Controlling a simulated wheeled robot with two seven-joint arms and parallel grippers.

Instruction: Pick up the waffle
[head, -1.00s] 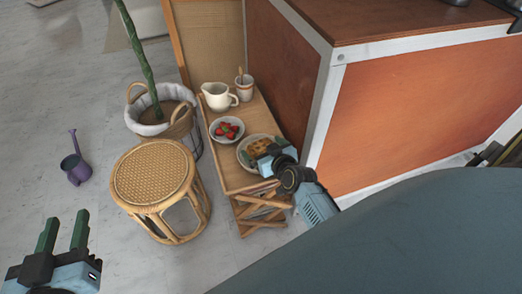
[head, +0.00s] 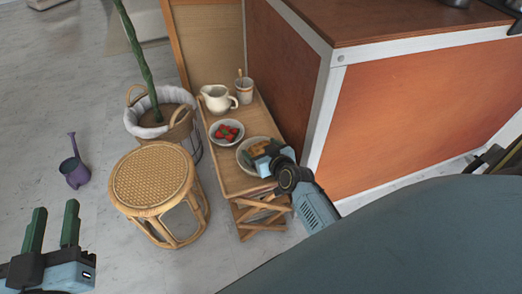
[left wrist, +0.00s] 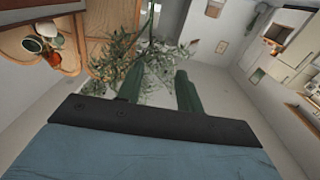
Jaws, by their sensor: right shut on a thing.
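The golden-brown waffle (head: 259,147) is at a pale plate (head: 242,160) on a narrow wooden side table (head: 229,180) in the head view. My right gripper (head: 254,157) is over the plate, shut on the waffle, and its blue body hides part of the waffle and plate. I cannot tell whether the waffle is clear of the plate. My left gripper (head: 52,228) is open and empty at the lower left, far from the table; its green fingers also show in the left wrist view (left wrist: 158,88).
On the table stand a bowl of strawberries (head: 227,132), a cream pitcher (head: 216,98) and a cup (head: 244,90). A rattan stool (head: 153,177), a plant basket (head: 163,125) and a purple watering can (head: 74,172) are to the left. The orange cart (head: 420,110) borders the right side.

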